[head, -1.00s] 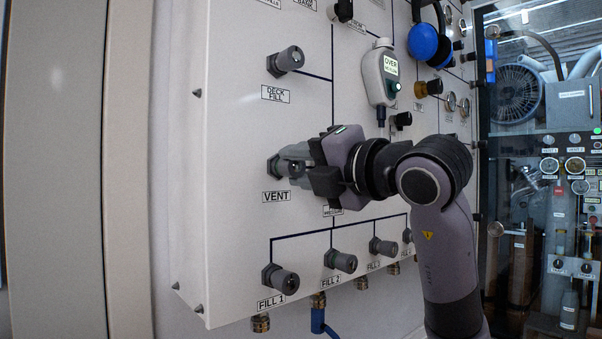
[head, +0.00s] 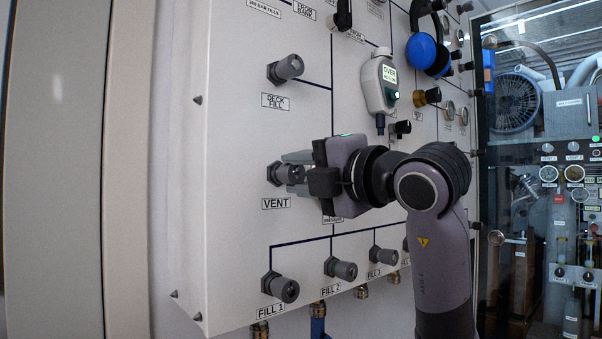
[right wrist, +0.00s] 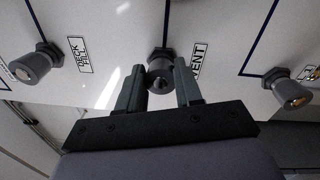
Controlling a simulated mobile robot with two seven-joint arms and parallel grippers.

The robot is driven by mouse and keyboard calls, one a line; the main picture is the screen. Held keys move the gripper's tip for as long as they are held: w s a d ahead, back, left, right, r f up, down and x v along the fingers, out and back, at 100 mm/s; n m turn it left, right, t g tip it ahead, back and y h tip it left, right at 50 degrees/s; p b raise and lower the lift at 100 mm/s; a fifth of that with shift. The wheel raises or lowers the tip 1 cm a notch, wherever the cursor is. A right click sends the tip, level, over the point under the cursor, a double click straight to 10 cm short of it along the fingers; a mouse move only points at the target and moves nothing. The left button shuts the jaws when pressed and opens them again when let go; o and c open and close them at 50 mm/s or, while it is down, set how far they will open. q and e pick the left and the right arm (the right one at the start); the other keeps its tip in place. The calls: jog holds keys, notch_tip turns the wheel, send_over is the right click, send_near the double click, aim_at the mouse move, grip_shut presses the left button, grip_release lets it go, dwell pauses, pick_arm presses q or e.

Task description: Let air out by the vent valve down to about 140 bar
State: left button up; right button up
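The vent valve knob (head: 286,173) is a grey knob on the white panel, above the VENT label (head: 276,204). My right gripper (head: 296,171) is at the knob, its fingers open on either side of it. In the right wrist view the knob (right wrist: 160,76) sits between the two fingertips (right wrist: 159,84), with small gaps visible beside it. A grey-green handheld device (head: 379,82) on the panel has a lit display reading OVER; its smaller line is too small to read. My left gripper is not in view.
The deck fill knob (head: 287,68) is above the vent knob. The Fill 1 knob (head: 281,287) and Fill 2 knob (head: 341,268) are below. Blue ear defenders (head: 428,50) hang at upper right. A glazed cabinet with gauges (head: 549,173) stands at right.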

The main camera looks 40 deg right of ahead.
jog(key=o, duration=0.4)
jog(key=s, duration=0.7)
jog(key=shift+d+f, duration=0.15)
jog(key=shift+d, duration=0.25)
dwell(0.4)
